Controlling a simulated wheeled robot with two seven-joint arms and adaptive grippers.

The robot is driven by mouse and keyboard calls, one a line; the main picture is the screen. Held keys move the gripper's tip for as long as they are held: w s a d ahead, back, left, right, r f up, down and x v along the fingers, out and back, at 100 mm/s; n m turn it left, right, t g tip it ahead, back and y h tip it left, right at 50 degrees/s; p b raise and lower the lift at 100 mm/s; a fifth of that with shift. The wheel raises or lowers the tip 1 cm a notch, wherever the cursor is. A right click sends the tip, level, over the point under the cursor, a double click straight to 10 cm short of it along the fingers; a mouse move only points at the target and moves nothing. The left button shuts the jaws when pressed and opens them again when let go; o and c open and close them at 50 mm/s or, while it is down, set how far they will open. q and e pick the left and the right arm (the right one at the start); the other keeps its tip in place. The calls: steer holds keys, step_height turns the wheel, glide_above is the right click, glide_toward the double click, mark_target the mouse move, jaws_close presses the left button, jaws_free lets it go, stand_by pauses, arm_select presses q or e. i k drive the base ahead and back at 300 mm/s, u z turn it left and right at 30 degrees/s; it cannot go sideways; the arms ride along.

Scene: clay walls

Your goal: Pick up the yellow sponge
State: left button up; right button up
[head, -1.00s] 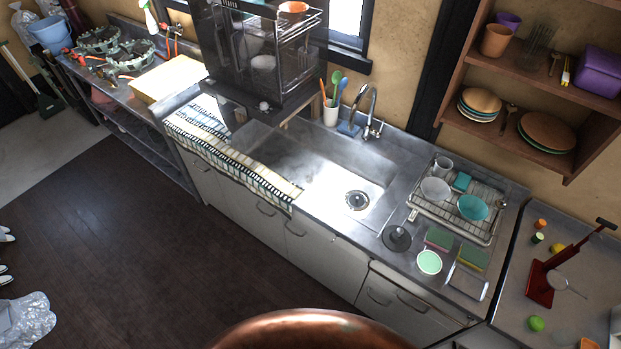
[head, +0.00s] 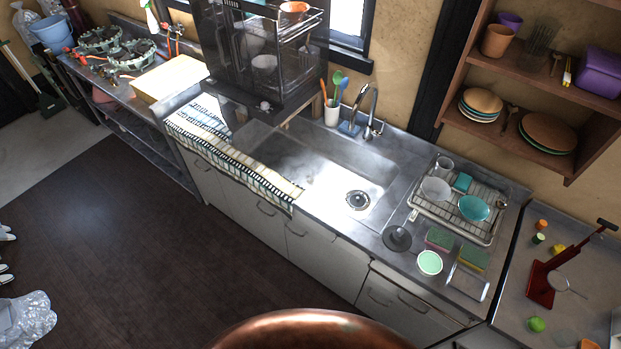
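Two sponges with green tops lie on the metal counter right of the sink, in front of the dish rack. The right one (head: 473,260) shows a green top and a yellowish side, and lies close to a clear glass-like thing. The left one (head: 439,239) shows a green top and a pinkish side. Both lie flat and apart from each other. Neither of my grippers is in view.
A wire dish rack (head: 421,208) with bowls stands behind the sponges. A pale green round dish (head: 429,263) and a dark round thing (head: 397,238) are nearby. The empty sink (head: 325,170) is to the left. The dark floor (head: 130,230) in front is clear.

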mark_target(475, 259)
steer(key=z, duration=1.5)
